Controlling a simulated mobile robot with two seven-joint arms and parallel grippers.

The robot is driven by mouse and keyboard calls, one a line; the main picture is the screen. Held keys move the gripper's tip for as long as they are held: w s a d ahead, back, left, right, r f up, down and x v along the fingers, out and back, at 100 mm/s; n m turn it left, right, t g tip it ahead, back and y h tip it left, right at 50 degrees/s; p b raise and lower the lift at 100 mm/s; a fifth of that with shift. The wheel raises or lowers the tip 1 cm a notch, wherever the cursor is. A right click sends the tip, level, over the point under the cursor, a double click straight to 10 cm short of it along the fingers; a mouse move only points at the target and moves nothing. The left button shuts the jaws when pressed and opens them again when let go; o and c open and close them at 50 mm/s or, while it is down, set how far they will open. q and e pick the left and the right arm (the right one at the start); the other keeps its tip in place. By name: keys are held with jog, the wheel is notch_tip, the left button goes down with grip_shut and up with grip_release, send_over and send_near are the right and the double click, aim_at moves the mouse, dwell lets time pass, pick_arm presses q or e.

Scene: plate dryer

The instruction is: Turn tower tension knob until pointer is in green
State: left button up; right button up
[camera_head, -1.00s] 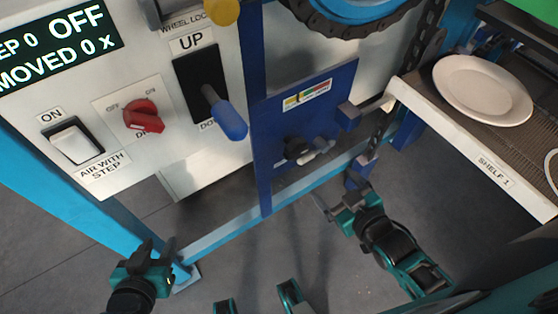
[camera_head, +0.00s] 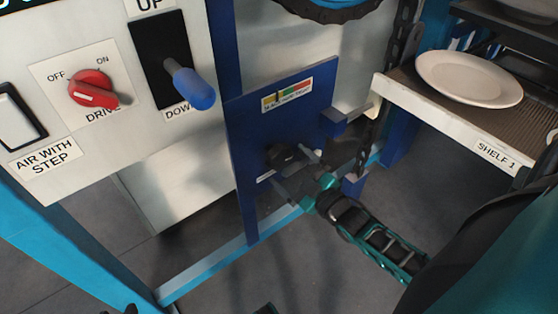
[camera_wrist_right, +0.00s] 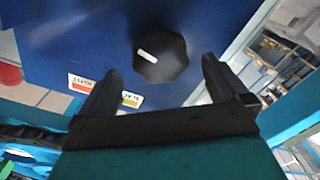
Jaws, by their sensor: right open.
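The tension knob (camera_head: 281,156) is black and sits low on a blue panel (camera_head: 245,140). In the right wrist view the knob (camera_wrist_right: 160,50) is faceted with a white line on its face. Above it is a yellow, green and red gauge label (camera_head: 287,95). A small dark mark shows near its yellow end; its exact place is too small to tell. My right gripper (camera_head: 296,171) is open in front of the knob, its fingers on either side in the wrist view; contact cannot be told. One finger hides the middle of the gauge there. Only dark tips of my left gripper (camera_head: 131,309) show.
A white shelf (camera_head: 440,120) with a plate (camera_head: 469,79) stands at the right. A blue-handled lever (camera_head: 189,84) and red drive knob (camera_head: 92,89) are on the white panel at left.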

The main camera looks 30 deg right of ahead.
aim_at(283, 161)
jog(key=w, duration=0.2)
jog(key=w+b, duration=0.1)
jog(key=w, duration=0.1)
jog(key=shift+a+f, duration=0.1)
jog(key=shift+a, duration=0.1)
jog(key=shift+w, duration=0.5)
pick_arm(q)
jog(key=shift+d+f, duration=0.25)
jog(key=shift+d, duration=0.15)
